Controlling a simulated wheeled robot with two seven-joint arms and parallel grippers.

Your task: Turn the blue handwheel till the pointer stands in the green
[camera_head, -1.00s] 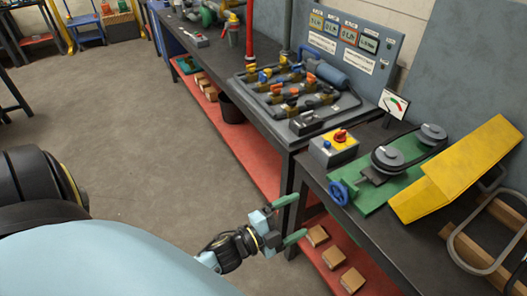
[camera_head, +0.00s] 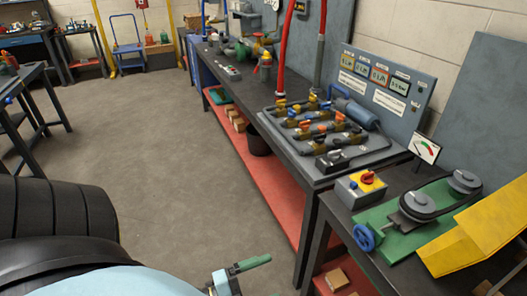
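The blue handwheel (camera_head: 364,238) stands upright at the front edge of a green base plate (camera_head: 399,240) on the near bench. The gauge (camera_head: 427,149) is a white tilted card with coloured arcs, behind the belt drive. It is too small to tell where its pointer stands. My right gripper is not in view.
A yellow-topped switch box (camera_head: 360,188) with a red knob sits just behind the handwheel. A pulley and belt drive (camera_head: 440,198) and a yellow guard (camera_head: 478,238) lie to its right. A valve panel (camera_head: 328,135) is on the farther bench.

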